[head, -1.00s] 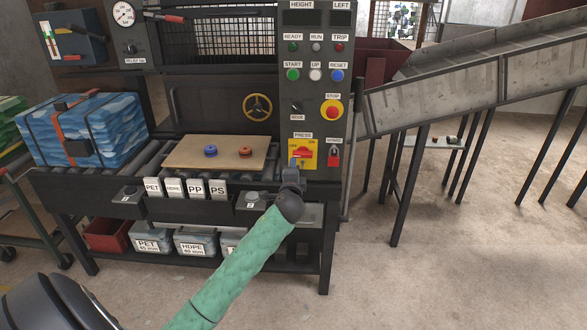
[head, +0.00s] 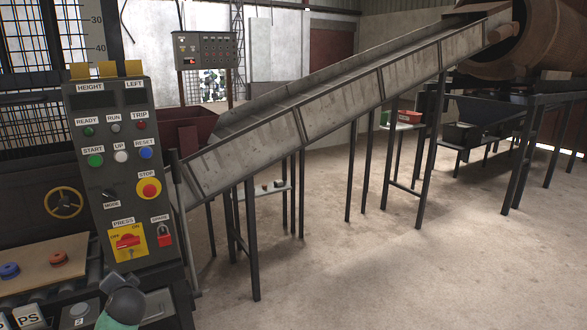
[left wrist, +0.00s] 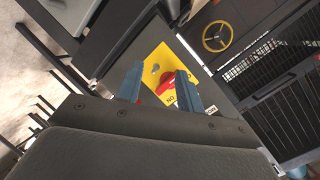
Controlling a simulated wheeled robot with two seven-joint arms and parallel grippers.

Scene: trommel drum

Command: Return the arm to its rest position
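My left gripper (head: 130,278) is at the lower left of the head view, just below the press control panel (head: 165,225); the green-sleeved arm is mostly cut off by the bottom edge. In the left wrist view its two blue fingers (left wrist: 158,86) stand apart. The red press switch (left wrist: 167,86) on its yellow plate (left wrist: 157,62) shows between them, with no clear grip on it. The red switch also shows in the head view (head: 128,241), with its handle lying roughly sideways. My right gripper is in no view.
A conveyor chute (head: 320,115) slopes up to the right towards a drum (head: 545,35). Its dark legs stand on open concrete floor (head: 350,265). A board (head: 40,265) with a blue and a red knob lies left of the panel. A red padlock (head: 165,237) hangs beside the switch.

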